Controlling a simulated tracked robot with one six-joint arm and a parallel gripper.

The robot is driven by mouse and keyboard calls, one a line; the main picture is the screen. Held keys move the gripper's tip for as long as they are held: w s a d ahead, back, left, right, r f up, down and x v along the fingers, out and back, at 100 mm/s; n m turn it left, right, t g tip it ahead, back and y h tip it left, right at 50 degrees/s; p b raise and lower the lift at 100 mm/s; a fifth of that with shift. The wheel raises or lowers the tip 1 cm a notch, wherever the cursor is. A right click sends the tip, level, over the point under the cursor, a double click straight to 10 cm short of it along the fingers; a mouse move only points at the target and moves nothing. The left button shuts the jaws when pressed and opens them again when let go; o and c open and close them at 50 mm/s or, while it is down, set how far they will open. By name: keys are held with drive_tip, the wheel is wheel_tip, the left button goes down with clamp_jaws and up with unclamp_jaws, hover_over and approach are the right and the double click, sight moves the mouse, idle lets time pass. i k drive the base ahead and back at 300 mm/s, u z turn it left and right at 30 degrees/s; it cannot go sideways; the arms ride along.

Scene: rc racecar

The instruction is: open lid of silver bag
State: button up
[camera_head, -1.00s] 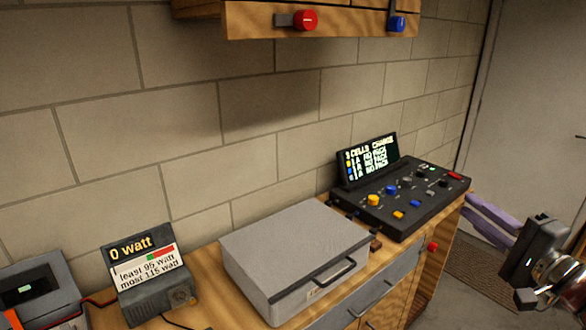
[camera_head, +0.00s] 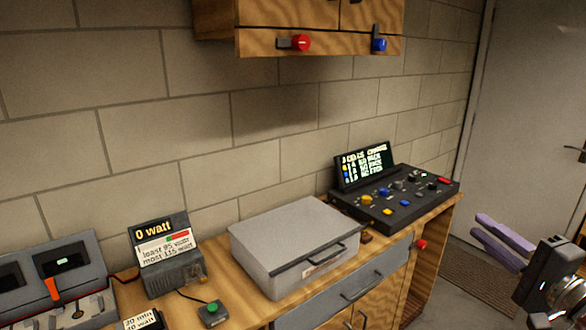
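The silver bag (camera_head: 297,243) is a grey box-shaped case on the wooden counter. Its lid is shut, and a dark handle (camera_head: 327,252) runs along its front edge. My gripper (camera_head: 482,233) is at the right edge of the view, with two purple fingers pointing left. The fingers have a gap between them, and nothing shows in it. It is to the right of the case, apart from it and past the counter's right end.
A black control panel (camera_head: 395,197) with coloured knobs stands right of the case. A watt meter (camera_head: 167,257) and a grey device (camera_head: 62,272) stand left. A wooden cabinet (camera_head: 330,40) hangs above. A drawer handle (camera_head: 362,287) sticks out below. Floor shows at the right.

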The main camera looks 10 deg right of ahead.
sight(280, 239)
drive_tip(key=u, duration=0.6)
drive_tip(key=i, duration=0.65)
drive_tip(key=u, duration=0.1)
